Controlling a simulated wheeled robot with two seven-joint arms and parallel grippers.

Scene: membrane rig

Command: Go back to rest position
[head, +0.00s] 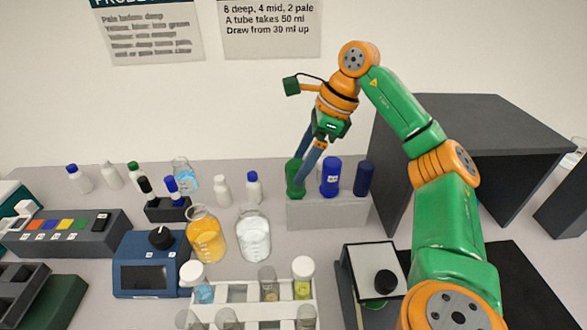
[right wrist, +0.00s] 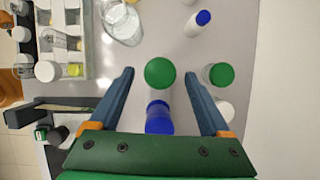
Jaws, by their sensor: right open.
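My right gripper (head: 302,168) reaches down over the grey holder block (head: 330,213) from the upper right. Its blue fingers are open and come down at the green cylinder (head: 294,178), the leftmost in the block. In the right wrist view the gripper (right wrist: 159,75) has its fingertips apart on either side of the round green top, with gaps on both sides. A blue cylinder (head: 331,177) and a darker blue one (head: 364,179) stand to its right in the block. Whether a finger touches the green cylinder I cannot tell. My left gripper is out of view.
A dark grey box-like housing (head: 480,125) stands right of the block, close to my arm. Flasks of orange (head: 206,237) and clear liquid (head: 253,240) stand to the left. A white tube rack (head: 250,312) is in front. Small capped bottles stand behind.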

